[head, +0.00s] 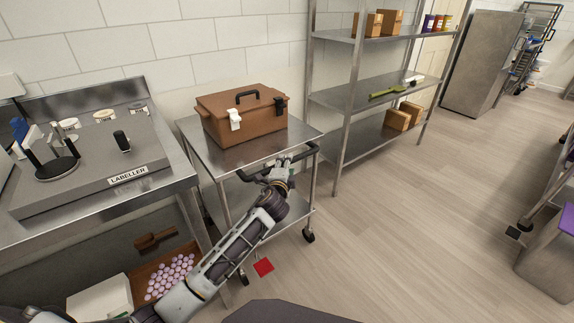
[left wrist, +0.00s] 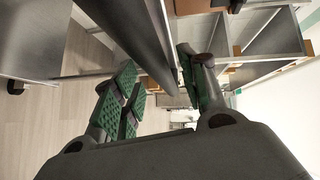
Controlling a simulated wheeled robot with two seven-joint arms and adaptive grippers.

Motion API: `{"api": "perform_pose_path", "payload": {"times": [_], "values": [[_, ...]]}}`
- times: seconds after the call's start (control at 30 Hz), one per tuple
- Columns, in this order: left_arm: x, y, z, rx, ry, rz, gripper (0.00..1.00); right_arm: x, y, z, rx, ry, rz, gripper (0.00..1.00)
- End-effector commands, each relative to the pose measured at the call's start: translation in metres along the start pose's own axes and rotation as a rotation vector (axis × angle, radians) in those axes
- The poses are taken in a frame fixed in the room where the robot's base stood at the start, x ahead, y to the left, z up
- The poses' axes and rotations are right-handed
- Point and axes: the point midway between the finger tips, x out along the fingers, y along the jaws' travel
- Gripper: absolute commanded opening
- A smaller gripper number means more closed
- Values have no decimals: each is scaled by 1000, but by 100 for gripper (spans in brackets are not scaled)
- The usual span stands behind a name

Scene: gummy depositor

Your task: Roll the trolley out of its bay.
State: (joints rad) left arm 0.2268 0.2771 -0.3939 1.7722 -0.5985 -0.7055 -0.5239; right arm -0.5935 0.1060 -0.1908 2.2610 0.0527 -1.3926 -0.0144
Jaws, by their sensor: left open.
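The steel trolley (head: 228,163) stands between the labeller bench and the shelf rack, with a brown toolbox (head: 242,115) on its top. Its dark push handle (head: 304,153) runs along the front edge. My left gripper (head: 280,166) is at the handle, near its middle. In the left wrist view, the green-padded fingers of my left gripper (left wrist: 156,86) are spread apart, with a dark bar (left wrist: 143,32) passing between them. I cannot tell whether either pad touches the bar. The gripper's tips are partly hidden in the head view. My right gripper is out of view.
The labeller bench (head: 150,189) is close on the trolley's left, the shelf rack (head: 345,105) on its right, a tiled wall behind. The floor (head: 420,220) to the front right is clear.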

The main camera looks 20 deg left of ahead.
Motion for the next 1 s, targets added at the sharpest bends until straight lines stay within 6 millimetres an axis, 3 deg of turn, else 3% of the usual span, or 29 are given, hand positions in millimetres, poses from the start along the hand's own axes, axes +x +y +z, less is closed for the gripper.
{"api": "perform_pose_path", "payload": {"times": [0.3, 0.73, 1.0], "values": [[22, 1, 0, 0, 0, 1, 42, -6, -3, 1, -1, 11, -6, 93], [25, 0, 0, 0, 0, 0, 42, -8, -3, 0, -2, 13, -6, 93], [25, 0, 0, 0, 0, 0, 8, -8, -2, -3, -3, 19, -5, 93]]}}
